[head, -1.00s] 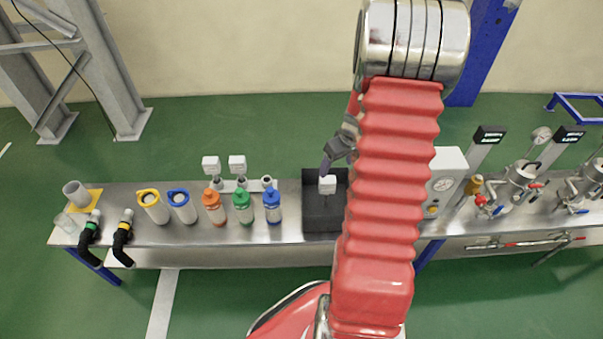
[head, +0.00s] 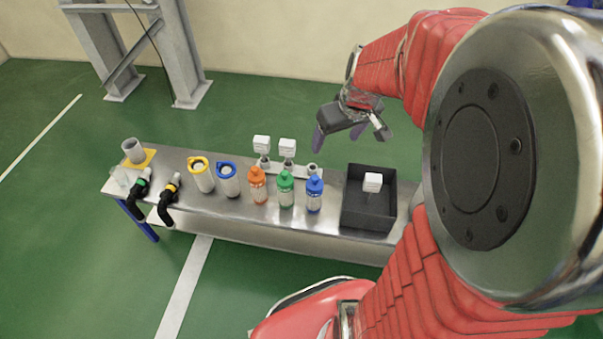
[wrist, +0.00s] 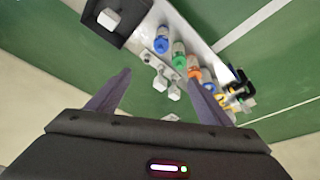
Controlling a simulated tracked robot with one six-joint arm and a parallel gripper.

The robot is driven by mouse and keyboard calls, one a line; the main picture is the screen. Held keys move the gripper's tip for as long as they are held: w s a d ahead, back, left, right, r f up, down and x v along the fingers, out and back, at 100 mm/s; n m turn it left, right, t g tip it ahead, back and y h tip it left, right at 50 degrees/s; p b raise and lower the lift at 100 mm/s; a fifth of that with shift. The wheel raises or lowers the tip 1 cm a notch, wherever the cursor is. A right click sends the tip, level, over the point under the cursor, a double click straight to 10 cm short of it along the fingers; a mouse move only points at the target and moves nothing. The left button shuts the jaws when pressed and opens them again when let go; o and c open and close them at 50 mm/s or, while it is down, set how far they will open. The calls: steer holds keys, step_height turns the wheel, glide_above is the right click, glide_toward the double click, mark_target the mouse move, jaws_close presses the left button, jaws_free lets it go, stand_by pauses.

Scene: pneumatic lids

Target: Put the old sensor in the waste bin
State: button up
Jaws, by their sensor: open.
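A white sensor (head: 373,182) is inside the black open-topped bin (head: 352,222) on the bench; its lower part is hard to make out. The same white sensor (wrist: 108,19) and the bin (wrist: 133,36) show at the top left of the wrist view. Two similar white sensors (head: 262,143) (head: 288,147) stand upright on the holder behind the bottles. My gripper (head: 338,140) is open and empty, in the air behind the bench. In the wrist view my gripper (wrist: 160,80) has its fingers apart, with nothing between them.
Orange (head: 258,185), green (head: 286,189) and blue (head: 314,194) bottles stand left of the bin. Yellow-topped (head: 202,175) and blue-topped (head: 228,180) cylinders and black elbow pipes (head: 138,192) are further left. My arm hides the bench's right part.

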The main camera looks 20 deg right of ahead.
steer(key=s+a+r+t, duration=0.1)
steer(key=s+a+r, duration=0.8)
steer(key=s+a, duration=0.4)
steer(key=shift+s+a+r+t, duration=0.2)
steer(key=shift+s+a+t, duration=0.15)
steer(key=shift+a, duration=0.8)
